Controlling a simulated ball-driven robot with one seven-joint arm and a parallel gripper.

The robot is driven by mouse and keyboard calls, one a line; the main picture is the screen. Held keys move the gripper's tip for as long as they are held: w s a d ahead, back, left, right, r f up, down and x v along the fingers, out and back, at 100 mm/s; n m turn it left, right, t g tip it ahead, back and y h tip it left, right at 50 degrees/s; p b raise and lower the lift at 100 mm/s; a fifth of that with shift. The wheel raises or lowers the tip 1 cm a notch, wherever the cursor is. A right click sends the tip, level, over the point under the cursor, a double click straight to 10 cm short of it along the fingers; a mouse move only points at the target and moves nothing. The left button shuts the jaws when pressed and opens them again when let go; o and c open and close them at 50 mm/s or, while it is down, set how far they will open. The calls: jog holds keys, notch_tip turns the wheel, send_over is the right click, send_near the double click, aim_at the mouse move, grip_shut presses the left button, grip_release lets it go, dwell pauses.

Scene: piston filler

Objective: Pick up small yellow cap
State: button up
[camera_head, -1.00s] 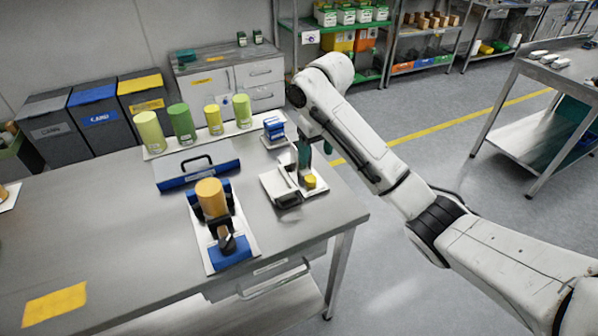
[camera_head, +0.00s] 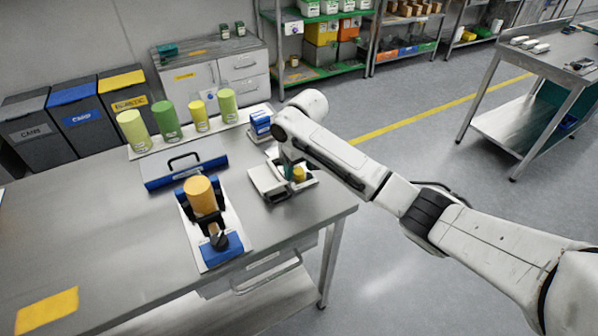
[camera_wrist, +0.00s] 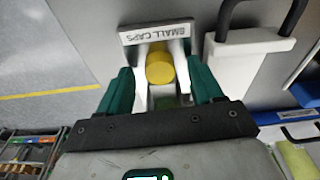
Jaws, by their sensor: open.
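The small yellow cap (camera_head: 299,174) sits in a white holder at the right end of the steel table. In the wrist view the yellow cap (camera_wrist: 159,68) lies on a white chute below a plate labelled "SMALL CAPS" (camera_wrist: 157,32). My gripper (camera_wrist: 162,84) is open, with one green finger on each side of the cap and visible gaps between. In the head view my gripper (camera_head: 288,168) is low over the holder, just left of the cap, and partly hidden by my arm.
A grey-white box (camera_head: 268,181) stands just left of the cap. A blue-and-white block (camera_head: 261,125) is behind it. A blue-based stand with an orange cylinder (camera_head: 199,193) is at the table's middle. Several green and yellow cylinders (camera_head: 166,120) line the back. The table's front left is mostly clear.

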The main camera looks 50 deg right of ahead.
jog(key=shift+f, duration=0.1)
jog(key=c, duration=1.1)
